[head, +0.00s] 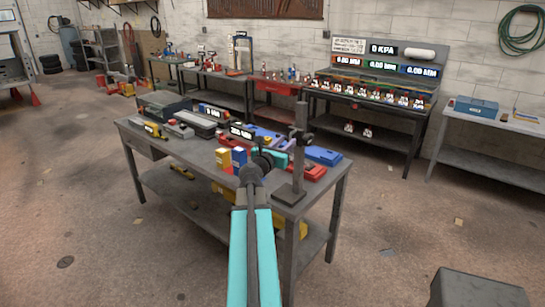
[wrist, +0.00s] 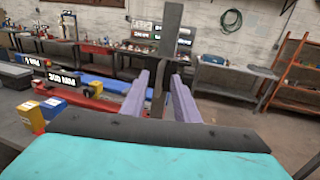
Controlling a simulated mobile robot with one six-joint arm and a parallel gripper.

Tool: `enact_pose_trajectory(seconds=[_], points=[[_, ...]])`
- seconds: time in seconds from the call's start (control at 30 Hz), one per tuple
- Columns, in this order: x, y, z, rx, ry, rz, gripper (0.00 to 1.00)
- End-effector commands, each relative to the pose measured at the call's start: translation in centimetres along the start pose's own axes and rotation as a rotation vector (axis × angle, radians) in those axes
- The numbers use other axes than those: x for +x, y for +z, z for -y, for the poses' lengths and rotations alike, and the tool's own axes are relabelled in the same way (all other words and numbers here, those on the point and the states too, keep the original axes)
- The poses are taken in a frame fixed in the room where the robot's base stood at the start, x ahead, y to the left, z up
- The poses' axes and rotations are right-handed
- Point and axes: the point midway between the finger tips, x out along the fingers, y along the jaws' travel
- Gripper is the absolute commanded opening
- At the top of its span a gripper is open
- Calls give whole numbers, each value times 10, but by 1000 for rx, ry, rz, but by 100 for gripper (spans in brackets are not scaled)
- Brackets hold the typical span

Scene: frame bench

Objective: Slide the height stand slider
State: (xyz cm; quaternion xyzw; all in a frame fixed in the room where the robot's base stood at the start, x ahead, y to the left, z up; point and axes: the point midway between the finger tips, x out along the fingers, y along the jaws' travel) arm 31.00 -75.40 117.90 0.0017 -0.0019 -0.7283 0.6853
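The height stand (head: 300,118) is a dark grey upright post on a square base (head: 288,195) at the front right corner of the workbench. A small dark slider with a knob (head: 308,138) sits partway up the post. In the wrist view the post (wrist: 171,28) rises straight ahead, beyond my fingers. My gripper (wrist: 160,80) is open, with its two purple fingers apart and the lower post showing in the gap between them. I cannot tell whether either finger touches it. In the head view my gripper (head: 268,160) is left of the post, partly hidden by my arm.
The workbench (head: 150,132) holds a yellow and a blue block (head: 238,157), red and blue tools (head: 322,156), and a small display (head: 241,131) left of the stand. More benches stand along the back wall.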

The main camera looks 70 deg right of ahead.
Motion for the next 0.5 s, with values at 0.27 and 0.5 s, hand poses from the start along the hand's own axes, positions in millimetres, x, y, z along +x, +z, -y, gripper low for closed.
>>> enact_pose_trajectory(seconds=[0.27,0.5], points=[[-33,-2,1,-1,1,1,28],[-59,-2,1,-1,1,1,28]])
